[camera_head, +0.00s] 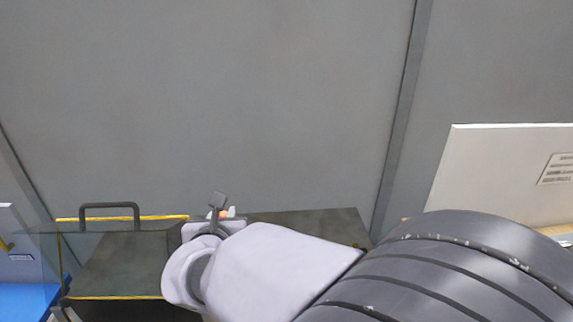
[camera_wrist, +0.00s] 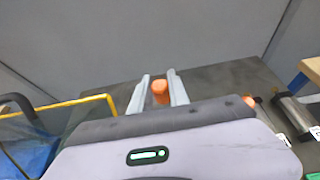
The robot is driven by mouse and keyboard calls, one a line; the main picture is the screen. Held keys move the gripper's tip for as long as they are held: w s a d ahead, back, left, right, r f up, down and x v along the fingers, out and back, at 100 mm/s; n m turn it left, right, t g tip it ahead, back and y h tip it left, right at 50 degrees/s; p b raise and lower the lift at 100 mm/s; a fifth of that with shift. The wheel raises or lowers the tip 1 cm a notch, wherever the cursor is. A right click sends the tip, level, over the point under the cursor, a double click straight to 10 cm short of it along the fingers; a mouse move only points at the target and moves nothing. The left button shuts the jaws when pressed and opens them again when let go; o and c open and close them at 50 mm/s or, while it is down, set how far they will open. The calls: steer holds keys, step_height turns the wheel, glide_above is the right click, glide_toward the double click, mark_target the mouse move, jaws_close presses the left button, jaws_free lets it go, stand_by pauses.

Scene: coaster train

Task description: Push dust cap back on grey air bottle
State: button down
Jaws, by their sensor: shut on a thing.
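My gripper (camera_wrist: 159,88) is shut on a small orange cap (camera_wrist: 160,92), held between its two pale fingers above the dark bench top. In the head view, a bit of orange (camera_head: 223,214) shows at my gripper, mostly hidden by my wrist. A grey metallic cylinder (camera_wrist: 294,110) with dark ends lies at the right of the wrist view, apart from the fingers. I cannot tell whether it is the air bottle. A second orange piece (camera_wrist: 249,101) shows left of it, partly hidden by my gripper body.
The dark bench top (camera_head: 310,224) has a yellow-edged clear guard (camera_wrist: 75,106) and a dark handle (camera_head: 109,206) at its left. A grey wall (camera_head: 220,90) stands behind. A white panel (camera_head: 500,175) is at right, a blue surface (camera_head: 28,300) at left.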

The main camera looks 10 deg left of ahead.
steer(key=shift+f+b, duration=2.95)
steer(key=shift+b, duration=0.15)
steer(key=shift+f+b, duration=1.55)
steer(key=shift+b, duration=0.7)
steer(key=c, duration=1.2)
jaws_free()
steer(key=shift+o, duration=0.2)
